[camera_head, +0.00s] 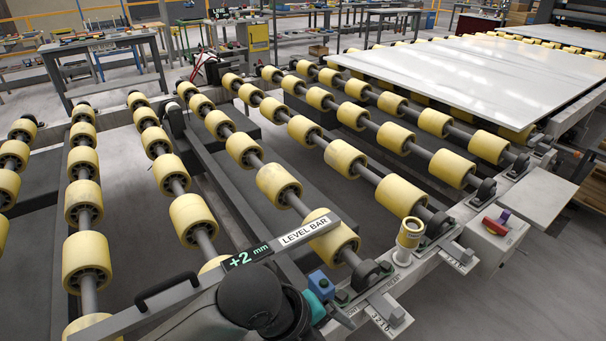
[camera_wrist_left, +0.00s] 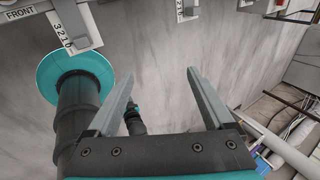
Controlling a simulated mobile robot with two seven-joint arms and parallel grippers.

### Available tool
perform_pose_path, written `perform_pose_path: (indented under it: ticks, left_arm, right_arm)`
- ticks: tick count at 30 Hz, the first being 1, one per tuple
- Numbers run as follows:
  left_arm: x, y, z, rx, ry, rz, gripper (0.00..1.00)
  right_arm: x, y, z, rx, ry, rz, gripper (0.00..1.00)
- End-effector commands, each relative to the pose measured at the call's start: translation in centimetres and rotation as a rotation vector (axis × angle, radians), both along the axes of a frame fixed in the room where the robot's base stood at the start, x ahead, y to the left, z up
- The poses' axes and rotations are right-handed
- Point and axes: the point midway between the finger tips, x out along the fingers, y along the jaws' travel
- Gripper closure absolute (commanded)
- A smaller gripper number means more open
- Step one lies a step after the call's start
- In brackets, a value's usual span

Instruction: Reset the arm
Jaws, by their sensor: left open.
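My left arm comes in at the bottom of the head view, in front of the roller conveyor. In the left wrist view my left gripper (camera_wrist_left: 162,78) is open, its two grey fingers apart with nothing between them. It is over bare grey floor, beside the conveyor's front edge. In the head view the fingers are hard to make out beside the wrist. My right gripper does not show clearly in either view.
A level bar (camera_head: 307,232) reading +2 mm lies across the yellow rollers, partly hidden by my arm. A pale stone slab (camera_head: 470,75) rests on rollers at the right. Scale plates (camera_head: 385,312) and a yellow cylinder (camera_head: 410,233) are on the front rail.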

Motion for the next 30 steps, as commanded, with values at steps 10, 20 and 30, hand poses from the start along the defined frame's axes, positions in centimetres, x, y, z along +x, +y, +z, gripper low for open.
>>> perform_pose_path:
  ticks: [10,20,30]
  left_arm:
    - [-1.5,4.4,-1.2,-0.243,0.333,0.969,0.14]
    - [-5.6,14.1,-4.3,-0.349,0.526,1.867,0.14]
    - [-9.0,20.0,-8.2,-0.361,0.531,2.328,0.14]
  right_arm:
    - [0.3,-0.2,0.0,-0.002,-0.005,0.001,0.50]
    - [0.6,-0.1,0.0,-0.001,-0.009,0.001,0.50]
    - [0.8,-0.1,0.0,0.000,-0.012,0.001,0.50]
